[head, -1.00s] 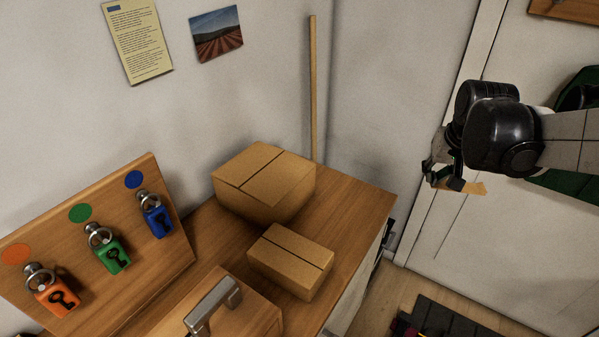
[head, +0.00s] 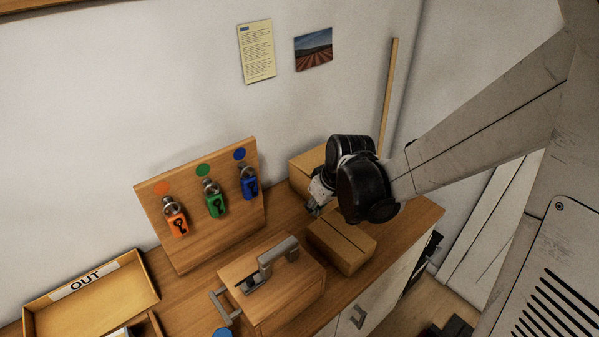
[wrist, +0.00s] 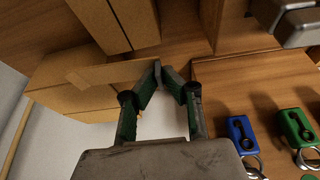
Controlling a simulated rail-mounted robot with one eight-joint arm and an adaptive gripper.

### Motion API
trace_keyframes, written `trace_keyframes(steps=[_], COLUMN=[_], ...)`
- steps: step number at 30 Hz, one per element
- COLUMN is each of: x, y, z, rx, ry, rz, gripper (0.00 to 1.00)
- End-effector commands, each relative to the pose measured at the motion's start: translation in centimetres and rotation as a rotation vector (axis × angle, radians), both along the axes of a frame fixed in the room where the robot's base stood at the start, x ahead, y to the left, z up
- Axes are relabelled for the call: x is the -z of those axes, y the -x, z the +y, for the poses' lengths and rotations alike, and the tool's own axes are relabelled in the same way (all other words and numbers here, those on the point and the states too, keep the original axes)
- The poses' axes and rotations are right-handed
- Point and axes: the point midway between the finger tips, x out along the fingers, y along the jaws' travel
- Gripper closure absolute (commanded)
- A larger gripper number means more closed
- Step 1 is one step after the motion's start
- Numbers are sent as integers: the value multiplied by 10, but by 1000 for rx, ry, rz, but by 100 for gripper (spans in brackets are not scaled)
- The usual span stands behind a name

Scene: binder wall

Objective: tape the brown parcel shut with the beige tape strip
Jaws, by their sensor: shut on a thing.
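Two brown cardboard parcels stand on the wooden counter. The smaller front parcel (head: 340,243) has a dark seam along its top and shows at the top of the wrist view (wrist: 115,22). The larger parcel (head: 303,172) behind is partly hidden by my arm and lies at the left of the wrist view (wrist: 70,97). My gripper (wrist: 160,72) is shut on one end of the beige tape strip (wrist: 108,73), which sticks out to the left in the wrist view. In the head view my gripper (head: 316,207) is beside the parcels; the strip is hidden there.
A wooden box (head: 270,287) with a metal handle stands in front. An OUT tray (head: 92,297) is at the far left. A wooden stick (head: 388,95) leans in the corner.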

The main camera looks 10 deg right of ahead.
Motion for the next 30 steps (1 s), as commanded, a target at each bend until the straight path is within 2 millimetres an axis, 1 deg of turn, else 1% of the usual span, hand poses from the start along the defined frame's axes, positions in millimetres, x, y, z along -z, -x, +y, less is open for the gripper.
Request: trace_keyframes(steps=[1,6,21,26,30], x=[-3,2,4,13,25], y=[4,11,14,13,13], z=[3,7,7,6,6], rx=[-23,-66,-58,-55,-55], ry=[-1,0,26,27,27], rz=[-1,-6,-19,-20,-20], gripper=[100,100,100,100,100])
